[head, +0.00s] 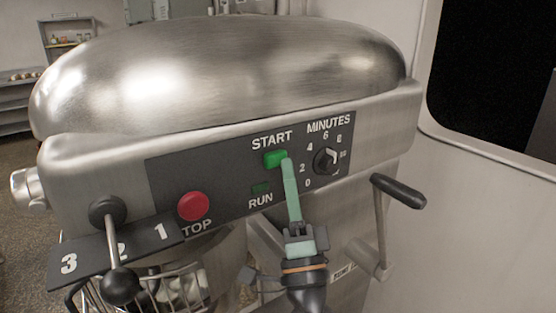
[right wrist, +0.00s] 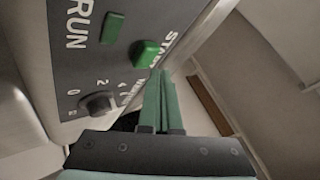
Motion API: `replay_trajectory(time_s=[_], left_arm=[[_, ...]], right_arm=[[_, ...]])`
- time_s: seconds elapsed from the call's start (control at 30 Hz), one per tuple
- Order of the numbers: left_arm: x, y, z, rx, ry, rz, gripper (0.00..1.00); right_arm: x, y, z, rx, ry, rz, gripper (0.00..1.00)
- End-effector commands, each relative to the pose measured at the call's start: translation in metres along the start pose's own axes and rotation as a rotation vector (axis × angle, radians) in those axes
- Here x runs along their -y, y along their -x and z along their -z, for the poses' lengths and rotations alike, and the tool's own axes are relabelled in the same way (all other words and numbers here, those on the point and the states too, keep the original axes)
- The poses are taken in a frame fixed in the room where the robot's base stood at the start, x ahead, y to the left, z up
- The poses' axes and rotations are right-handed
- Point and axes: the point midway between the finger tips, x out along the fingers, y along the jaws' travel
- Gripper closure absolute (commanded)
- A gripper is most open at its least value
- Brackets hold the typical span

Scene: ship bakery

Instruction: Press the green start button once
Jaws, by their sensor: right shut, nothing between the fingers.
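The green start button (head: 276,158) sits under the word START on the mixer's dark control panel (head: 225,178). It also shows in the right wrist view (right wrist: 147,54), just beyond my fingertips. My right gripper (head: 288,163) is shut and empty. Its green fingers point up at the panel, with the tips at the button's lower right edge in the head view. In the right wrist view the fingertips (right wrist: 160,74) overlap the button's lower right side. I cannot tell whether they touch it. My left gripper is not in view.
A red stop button (head: 193,206) and a dark green RUN lamp (head: 261,188) are nearby on the panel. The minutes dial (head: 326,161) is close to the right of my fingers. A black-handled crank (head: 398,191) and a gear lever (head: 108,212) stick out from the mixer.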

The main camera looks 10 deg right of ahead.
Motion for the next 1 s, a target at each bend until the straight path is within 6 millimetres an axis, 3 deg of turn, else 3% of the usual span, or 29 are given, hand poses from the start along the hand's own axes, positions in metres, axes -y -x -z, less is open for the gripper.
replay_trajectory(time_s=[1.0], left_arm=[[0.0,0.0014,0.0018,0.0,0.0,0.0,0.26]], right_arm=[[-0.0044,-0.0061,-0.0043,0.0,0.001,0.0,1.0]])
